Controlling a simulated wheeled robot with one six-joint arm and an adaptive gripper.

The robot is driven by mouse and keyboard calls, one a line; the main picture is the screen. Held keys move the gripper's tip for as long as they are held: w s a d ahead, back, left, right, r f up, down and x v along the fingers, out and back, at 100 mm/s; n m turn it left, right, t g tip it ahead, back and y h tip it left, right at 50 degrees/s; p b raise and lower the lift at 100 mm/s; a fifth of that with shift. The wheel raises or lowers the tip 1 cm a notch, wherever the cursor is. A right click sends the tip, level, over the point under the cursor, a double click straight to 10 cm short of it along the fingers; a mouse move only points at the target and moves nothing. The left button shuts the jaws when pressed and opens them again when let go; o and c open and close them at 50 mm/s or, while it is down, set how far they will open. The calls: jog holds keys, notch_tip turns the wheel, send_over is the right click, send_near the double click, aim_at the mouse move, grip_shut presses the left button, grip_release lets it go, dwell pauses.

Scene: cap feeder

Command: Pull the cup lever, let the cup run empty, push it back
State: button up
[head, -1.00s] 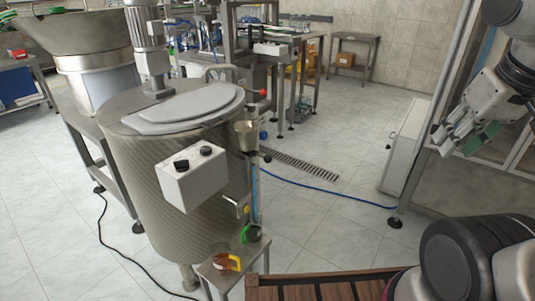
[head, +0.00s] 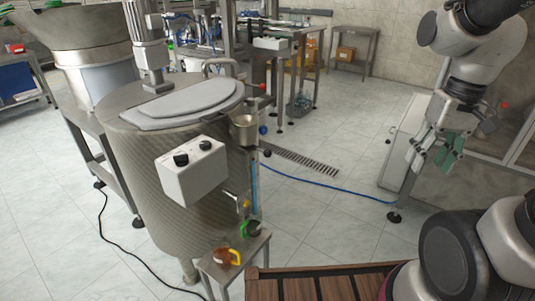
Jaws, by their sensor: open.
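A small metal cup (head: 244,128) is mounted on the right side of a large ribbed steel tank (head: 150,160). A short lever with a black ball knob (head: 267,153) sticks out just below the cup. Whether the cup holds anything is too small to tell. My gripper (head: 432,162) is open and empty, in the air at the right of the picture, well to the right of the cup and lever. Its fingers point down and to the left, and green pads show on them.
A red-knobbed handle (head: 262,86) and a blue knob (head: 263,130) are near the cup. A white control box (head: 191,172) fronts the tank.

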aim_at(267, 153)
jog(key=w+a+f+m+g+y, duration=0.1)
jog(key=w+a+f+m+y, duration=0.55)
jog(key=a+f, duration=0.45)
jog(key=w+a+f+m+g+y, duration=0.2)
jog(key=w+a+f+m+y, duration=0.4)
jog(key=a+f, duration=0.5)
jog(key=w+a+r+m+t+y, duration=0.1)
jog(key=w+a+m+t+y, duration=0.25)
jog(key=w+m+t, duration=1)
jog(key=w+a+n, duration=0.2)
jog(key=w+a+n+g, duration=0.1)
jog(key=w+a, duration=0.1)
jog(key=a, duration=0.1)
jog(key=w+a+n+g, duration=0.1)
jog(key=w+a+n, duration=0.1)
jog(key=shift+w+a+r+n+h, duration=0.2)
jog(key=shift+w+a+n+h, duration=0.05)
jog(key=shift+w+n+h, duration=0.05)
